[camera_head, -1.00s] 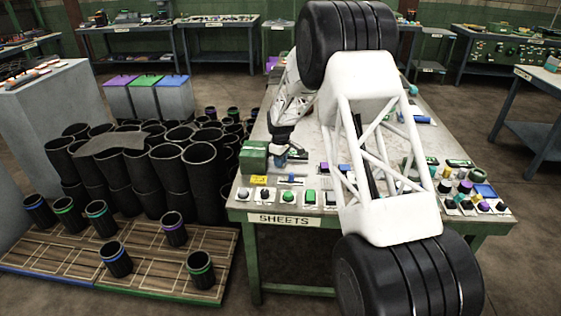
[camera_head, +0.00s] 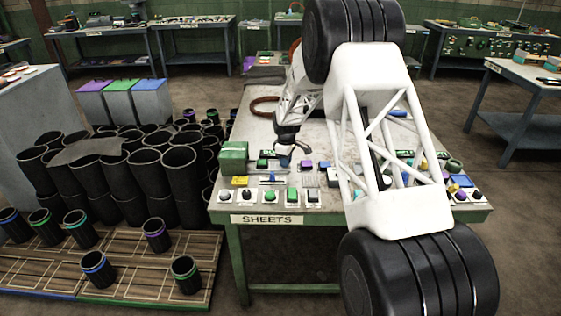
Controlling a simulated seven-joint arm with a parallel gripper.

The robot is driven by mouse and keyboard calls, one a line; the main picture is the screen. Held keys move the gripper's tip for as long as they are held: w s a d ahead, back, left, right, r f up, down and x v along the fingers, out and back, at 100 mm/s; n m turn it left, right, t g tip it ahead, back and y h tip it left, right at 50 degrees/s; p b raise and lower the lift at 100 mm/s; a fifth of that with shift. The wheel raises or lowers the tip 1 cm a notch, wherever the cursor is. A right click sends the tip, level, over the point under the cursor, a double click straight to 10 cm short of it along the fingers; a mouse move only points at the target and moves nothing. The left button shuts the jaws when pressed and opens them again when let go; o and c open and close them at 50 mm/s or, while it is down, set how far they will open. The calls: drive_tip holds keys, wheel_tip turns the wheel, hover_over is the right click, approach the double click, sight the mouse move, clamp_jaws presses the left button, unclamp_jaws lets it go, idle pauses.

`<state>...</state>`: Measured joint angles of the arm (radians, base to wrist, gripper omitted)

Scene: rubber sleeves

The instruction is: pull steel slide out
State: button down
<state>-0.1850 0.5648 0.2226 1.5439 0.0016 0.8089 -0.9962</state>
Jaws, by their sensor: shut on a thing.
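A small pale metal fitting with a blue part (camera_head: 272,179) lies near the front left of the table marked SHEETS; it looks like a slide, but I cannot be sure it is the steel slide. My gripper (camera_head: 285,160) is over the table's left part, behind and slightly right of this fitting and apart from it. It points down, shut on a small blue thing at its tips. The grip is too small to make out well, and I cannot tell whether the blue thing touches the panel.
The green-framed table (camera_head: 262,204) carries several buttons and knobs along its front. A green box (camera_head: 234,157) stands just left of my gripper. A brown ring (camera_head: 265,106) lies behind. Black rubber sleeves (camera_head: 110,185) crowd the floor at left. The table's back left is fairly clear.

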drive_tip(key=shift+d, duration=0.35)
drive_tip(key=c, duration=1)
unclamp_jaws()
drive_tip(key=shift+a, duration=0.1)
drive_tip(key=shift+r, duration=3.9)
